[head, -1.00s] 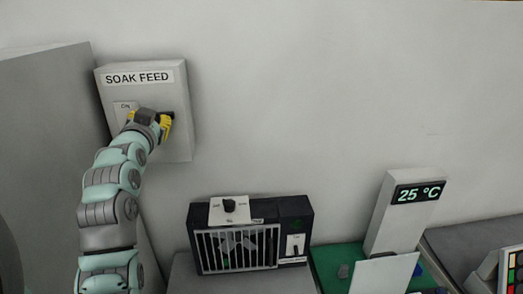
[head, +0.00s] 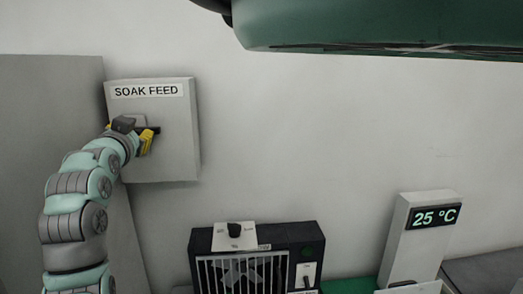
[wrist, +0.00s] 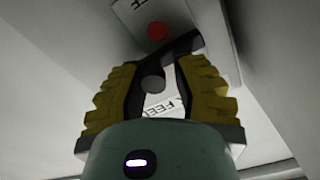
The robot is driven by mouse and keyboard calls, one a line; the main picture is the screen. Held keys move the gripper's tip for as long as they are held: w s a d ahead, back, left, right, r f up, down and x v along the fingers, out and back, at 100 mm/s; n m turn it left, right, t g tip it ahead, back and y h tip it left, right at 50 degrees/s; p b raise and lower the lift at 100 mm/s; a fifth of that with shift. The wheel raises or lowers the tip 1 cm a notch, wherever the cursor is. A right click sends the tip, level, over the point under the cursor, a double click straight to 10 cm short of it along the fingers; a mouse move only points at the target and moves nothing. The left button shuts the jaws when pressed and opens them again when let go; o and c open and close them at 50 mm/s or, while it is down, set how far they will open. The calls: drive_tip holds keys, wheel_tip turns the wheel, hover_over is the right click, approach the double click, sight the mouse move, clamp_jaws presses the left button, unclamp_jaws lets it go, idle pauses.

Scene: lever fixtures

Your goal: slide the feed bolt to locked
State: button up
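The feed bolt (wrist: 152,82) shows in the wrist view as a dark round knob on a dark bar, between my fingertips. The bolt is on the grey SOAK FEED box (head: 178,158) on the wall at the left of the head view. My gripper (head: 150,137), with yellow ribbed fingers, is at the front of this box, below its label. In the wrist view my gripper (wrist: 160,72) has its fingers closed in on the knob from both sides. A red dot (wrist: 157,31) shows beyond the bar. In the head view my gripper hides most of the bolt.
A black barred unit (head: 290,236) with a knob plate (head: 234,237) and a small switch (head: 306,273) stands below. A 25 °C display post (head: 412,245) is at the right. A large grey panel (head: 60,130) stands left of the box. The wall between is bare.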

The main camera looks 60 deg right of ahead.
drive_tip(key=o, duration=0.5)
drive_tip(key=shift+c, duration=0.2)
drive_tip(key=v, duration=0.7)
drive_tip(key=shift+s+a, duration=0.15)
drive_tip(key=shift+a, duration=0.05)
idle(0.3)
